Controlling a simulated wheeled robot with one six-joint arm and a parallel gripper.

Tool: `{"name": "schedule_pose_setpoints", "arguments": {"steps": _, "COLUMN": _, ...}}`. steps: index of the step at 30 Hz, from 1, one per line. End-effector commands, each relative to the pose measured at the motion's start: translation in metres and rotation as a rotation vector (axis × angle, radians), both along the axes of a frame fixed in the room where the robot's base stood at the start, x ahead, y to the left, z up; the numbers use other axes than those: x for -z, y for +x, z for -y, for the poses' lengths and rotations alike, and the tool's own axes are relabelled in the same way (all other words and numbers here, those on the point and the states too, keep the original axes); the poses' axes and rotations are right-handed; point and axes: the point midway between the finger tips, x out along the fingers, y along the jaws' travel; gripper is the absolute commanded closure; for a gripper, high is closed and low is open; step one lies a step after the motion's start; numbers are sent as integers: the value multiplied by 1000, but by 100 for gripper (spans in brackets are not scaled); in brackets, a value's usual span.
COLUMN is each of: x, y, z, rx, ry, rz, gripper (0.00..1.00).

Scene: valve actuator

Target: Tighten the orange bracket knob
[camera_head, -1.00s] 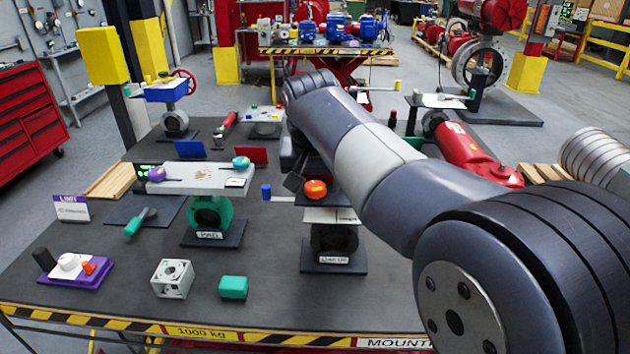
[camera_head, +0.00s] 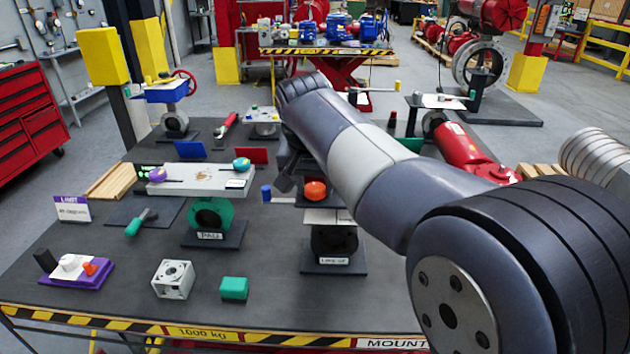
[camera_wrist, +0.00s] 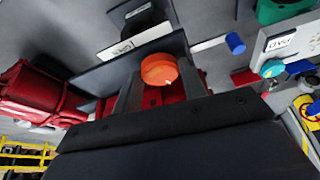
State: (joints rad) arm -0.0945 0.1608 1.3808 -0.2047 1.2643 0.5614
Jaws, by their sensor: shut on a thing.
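The orange knob (camera_head: 315,191) is in the head view, above the pale bracket plate (camera_head: 328,216) on a dark valve body (camera_head: 334,241) with a label at its foot. In the wrist view the orange knob (camera_wrist: 159,69) sits between the two grey fingers of my gripper (camera_wrist: 160,84), which is shut on it. In the head view my gripper (camera_head: 292,180) is beside the knob and partly hidden by my arm. The knob's underside and stem are hidden.
A green valve body (camera_head: 212,216) with a pale plate stands to the left. A blue cylinder (camera_head: 266,193) stands between them. A grey block (camera_head: 173,279) and a green block (camera_head: 234,288) lie near the front edge. A red cylinder (camera_head: 470,155) lies right, behind my arm.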

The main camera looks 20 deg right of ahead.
Motion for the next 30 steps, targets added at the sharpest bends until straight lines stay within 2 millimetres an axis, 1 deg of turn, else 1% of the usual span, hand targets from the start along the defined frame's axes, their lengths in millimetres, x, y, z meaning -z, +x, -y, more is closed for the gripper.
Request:
{"name": "schedule_pose_setpoints", "arguments": {"steps": 6, "x": -1, "y": 1, "z": -2, "rx": 169, "ry": 0, "rz": -2, "gripper": 83}}
{"name": "schedule_pose_setpoints", "arguments": {"steps": 10, "x": -1, "y": 1, "z": -3, "rx": 242, "ry": 0, "rz": -1, "gripper": 83}}
{"name": "schedule_pose_setpoints", "arguments": {"steps": 15, "x": 0, "y": 1, "z": -3, "rx": 278, "ry": 0, "rz": 1, "gripper": 83}}
{"name": "schedule_pose_setpoints", "arguments": {"steps": 23, "x": 0, "y": 2, "z": -2, "rx": 279, "ry": 0, "rz": 2, "gripper": 83}}
{"name": "schedule_pose_setpoints", "arguments": {"steps": 24, "x": 0, "y": 2, "z": -2, "rx": 278, "ry": -1, "rz": 2, "gripper": 57}}
{"name": "schedule_pose_setpoints", "arguments": {"steps": 30, "x": 0, "y": 1, "z": -2, "rx": 278, "ry": -1, "rz": 2, "gripper": 40}}
